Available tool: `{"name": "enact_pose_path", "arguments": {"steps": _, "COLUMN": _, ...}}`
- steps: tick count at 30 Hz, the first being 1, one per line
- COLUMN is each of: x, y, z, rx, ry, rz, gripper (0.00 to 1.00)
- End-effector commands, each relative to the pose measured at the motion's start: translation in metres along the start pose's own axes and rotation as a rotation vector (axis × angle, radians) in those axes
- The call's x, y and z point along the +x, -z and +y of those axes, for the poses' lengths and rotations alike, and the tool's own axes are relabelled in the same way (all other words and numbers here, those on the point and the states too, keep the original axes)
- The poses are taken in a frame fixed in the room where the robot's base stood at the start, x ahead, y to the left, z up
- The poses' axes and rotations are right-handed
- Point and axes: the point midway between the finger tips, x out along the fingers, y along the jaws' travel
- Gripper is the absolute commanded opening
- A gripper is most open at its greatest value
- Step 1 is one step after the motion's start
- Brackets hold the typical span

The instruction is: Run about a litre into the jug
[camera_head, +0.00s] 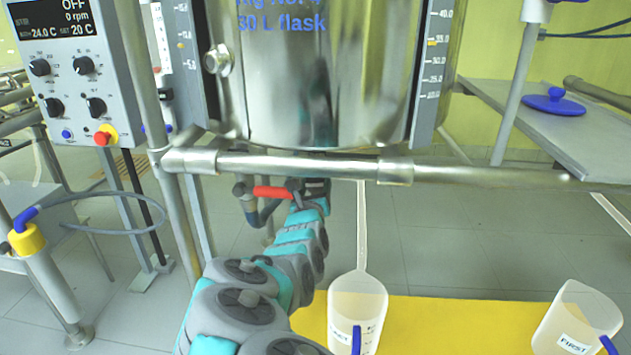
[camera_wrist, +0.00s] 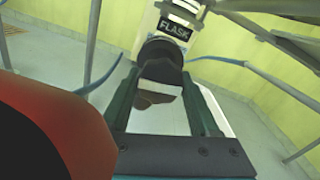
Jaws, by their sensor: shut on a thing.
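My gripper (camera_wrist: 162,76) is shut on a dark valve handle (camera_wrist: 160,58) under a FLASK label (camera_wrist: 173,28) in the wrist view. In the head view my gripper (camera_head: 315,188) is below the steel vessel, beside a red lever (camera_head: 272,192); its fingers are mostly hidden. A translucent jug (camera_head: 357,303) with a blue handle stands at bottom centre on a yellow surface; its label is only partly readable. A pale narrow strip (camera_head: 361,225) runs down to its mouth; I cannot tell whether it is liquid or a tube. A second jug (camera_head: 575,322), labelled FIRST, stands at right.
The steel vessel (camera_head: 320,85) marked 30 L flask hangs above a horizontal frame pipe (camera_head: 290,165). A control box (camera_head: 75,75) is at left. A grey shelf (camera_head: 560,125) holds a blue lid (camera_head: 553,103). The yellow surface (camera_head: 460,320) is bare between the jugs.

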Motion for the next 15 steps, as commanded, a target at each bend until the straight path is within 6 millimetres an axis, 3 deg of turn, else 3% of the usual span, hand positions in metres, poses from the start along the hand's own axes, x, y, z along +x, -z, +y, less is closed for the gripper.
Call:
{"name": "enact_pose_path", "arguments": {"steps": 2, "x": -0.0001, "y": 0.0008, "z": 0.0006, "rx": 0.0, "ry": -0.001, "rz": 0.001, "gripper": 0.06}}
{"name": "enact_pose_path", "arguments": {"steps": 3, "x": -0.0001, "y": 0.0007, "z": 0.0006, "rx": 0.0, "ry": -0.001, "rz": 0.001, "gripper": 0.66}}
{"name": "enact_pose_path", "arguments": {"steps": 10, "x": -0.0001, "y": 0.0003, "z": 0.0002, "rx": 0.0, "ry": 0.0, "rz": 0.0, "gripper": 0.92}}
{"name": "enact_pose_path", "arguments": {"steps": 15, "x": -0.0001, "y": 0.0001, "z": 0.0001, "rx": 0.001, "ry": 0.0, "rz": 0.0, "gripper": 0.92}}
